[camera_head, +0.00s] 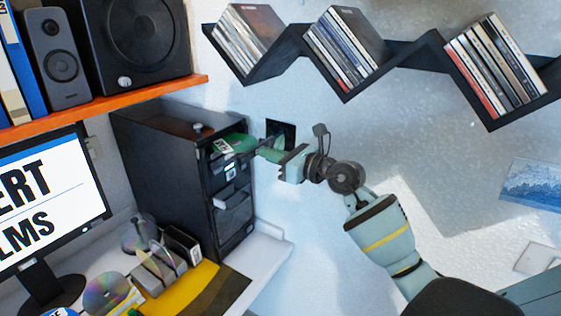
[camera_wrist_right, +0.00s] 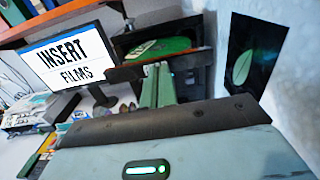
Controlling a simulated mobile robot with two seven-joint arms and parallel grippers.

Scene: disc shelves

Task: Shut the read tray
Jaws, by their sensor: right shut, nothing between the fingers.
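A black disc tower (camera_head: 170,165) stands on the white desk at the left. Its upper tray (camera_wrist_right: 135,73) sticks out and carries a green disc (camera_head: 240,140) with a white label. The disc also shows in the right wrist view (camera_wrist_right: 170,46). My left gripper is not in view.
A monitor (camera_head: 45,195) reading "INSERT FILMS" in the wrist view stands left of the tower. Loose discs (camera_head: 105,292) and boxes lie on the desk. A speaker shelf (camera_head: 100,102) is above. A zigzag disc shelf (camera_head: 415,55) hangs on the wall.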

